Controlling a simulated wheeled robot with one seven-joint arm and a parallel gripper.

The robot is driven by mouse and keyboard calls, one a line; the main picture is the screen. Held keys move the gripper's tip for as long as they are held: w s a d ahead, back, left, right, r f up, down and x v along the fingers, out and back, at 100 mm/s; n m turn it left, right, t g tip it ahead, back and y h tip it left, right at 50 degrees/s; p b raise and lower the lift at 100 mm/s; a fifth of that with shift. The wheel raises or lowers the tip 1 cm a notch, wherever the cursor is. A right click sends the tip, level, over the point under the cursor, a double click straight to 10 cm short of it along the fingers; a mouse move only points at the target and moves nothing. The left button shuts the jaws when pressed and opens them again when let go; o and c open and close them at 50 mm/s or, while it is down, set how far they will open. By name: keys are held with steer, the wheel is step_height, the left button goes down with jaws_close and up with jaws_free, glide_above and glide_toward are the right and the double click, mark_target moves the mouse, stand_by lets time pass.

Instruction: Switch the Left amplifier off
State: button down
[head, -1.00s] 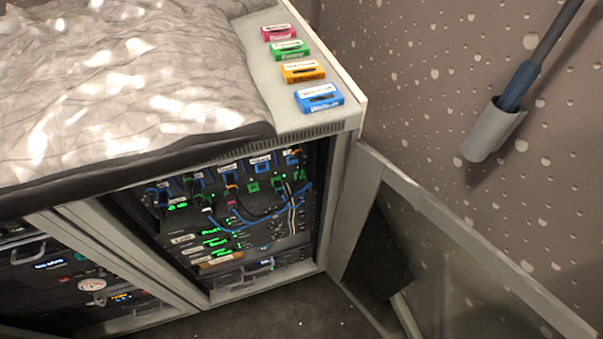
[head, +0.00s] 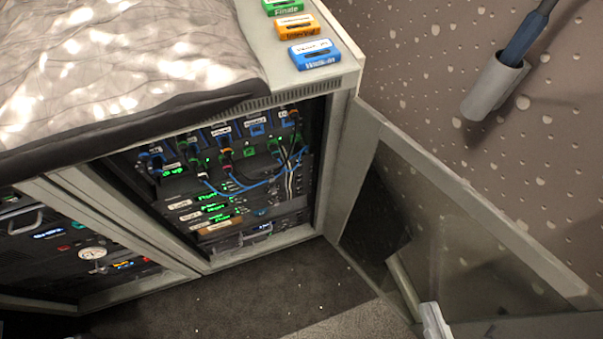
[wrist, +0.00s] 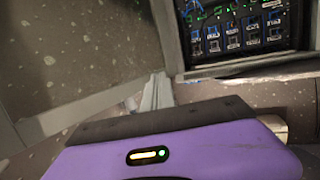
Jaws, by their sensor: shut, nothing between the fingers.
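The open rack bay (head: 332,190) stands in the middle of the head view. Inside it, below the patch cables, several units with green lit displays (head: 214,207) and small white labels (head: 180,205) are stacked. The labels are too small to read, so I cannot tell which unit is the Left amplifier. In the wrist view my gripper (wrist: 155,92) is shut and empty, its grey fingers beyond a purple housing. The rack front (wrist: 240,30) shows past it at upper right, apart from the fingers. A pale piece at the head view's bottom edge may be part of my arm.
A framed glass door (head: 480,220) stands open right of the bay. A left bay (head: 80,245) holds a gauge and lit units. Blue cables (head: 245,187) hang across the rack. Colored cassettes (head: 315,52) lie on top beside a grey cover. Dark floor in front is clear.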

mark_target(299, 170)
steer(key=w+a+f+m+y+b, duration=0.1)
steer(key=w+a+f+m+b, duration=0.2)
steer(key=w+f, duration=0.5)
steer(key=w+a+f+m+y+b, duration=0.2)
steer(key=w+a+f+m+b, duration=0.2)
steer(key=w+f+m, duration=0.3)
steer(key=w+a+f+m+y+b, duration=0.1)
steer(key=w+a+f+m+b, duration=0.3)
steer(key=w+f, duration=0.6)
steer(key=w+a+m, duration=0.1)
steer(key=w, duration=0.1)
steer(key=shift+w+f+t, duration=0.3)
steer(key=shift+w, duration=0.1)
steer(key=x, duration=1.3)
steer(key=shift+w+a+b, duration=0.25)
steer(key=shift+w+b, duration=0.05)
steer(key=shift+w, duration=0.05)
steer(key=shift+a, duration=0.1)
